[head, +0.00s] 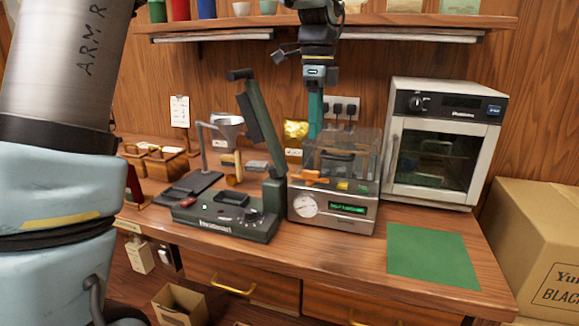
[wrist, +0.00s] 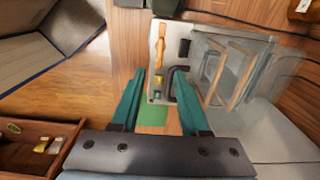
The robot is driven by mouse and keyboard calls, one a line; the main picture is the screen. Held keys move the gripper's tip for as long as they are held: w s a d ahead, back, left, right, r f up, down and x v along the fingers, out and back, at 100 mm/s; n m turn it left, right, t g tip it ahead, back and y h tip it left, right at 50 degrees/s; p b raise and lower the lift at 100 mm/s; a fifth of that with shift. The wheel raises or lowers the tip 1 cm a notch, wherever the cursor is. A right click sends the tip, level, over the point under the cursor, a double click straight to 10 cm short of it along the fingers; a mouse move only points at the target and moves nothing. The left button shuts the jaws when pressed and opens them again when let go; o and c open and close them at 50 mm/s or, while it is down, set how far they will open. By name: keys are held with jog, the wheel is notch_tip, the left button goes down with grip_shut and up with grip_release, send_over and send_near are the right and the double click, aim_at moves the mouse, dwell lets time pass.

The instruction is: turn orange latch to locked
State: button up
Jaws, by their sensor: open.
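The orange latch (head: 313,178) sits on the upper front of a grey metal machine (head: 330,215) with a dial gauge, a lit display and a clear cover (head: 345,150). The latch also shows in the wrist view (wrist: 160,50), near the machine's edge. My gripper (head: 315,130) hangs above and behind the latch in the head view, apart from it. In the wrist view its two teal fingers (wrist: 160,73) are spread with nothing held between them. The latch lies beyond the fingertips. The lettering on the display is too small to read.
A dark green press with a raised lever (head: 258,125) stands left of the machine. A white oven (head: 440,140) stands to the right. A green mat (head: 435,255) lies bare at the front right. A shelf (head: 330,22) with cups runs above, close to my arm.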

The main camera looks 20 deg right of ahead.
aim_at(315, 178)
jog(key=f, duration=0.3)
jog(key=f+p, duration=0.1)
jog(key=f, duration=0.6)
jog(key=shift+w+a+f+p, duration=0.25)
jog(key=shift+a+f+p, duration=0.05)
jog(key=shift+f+p, duration=0.1)
grip_shut()
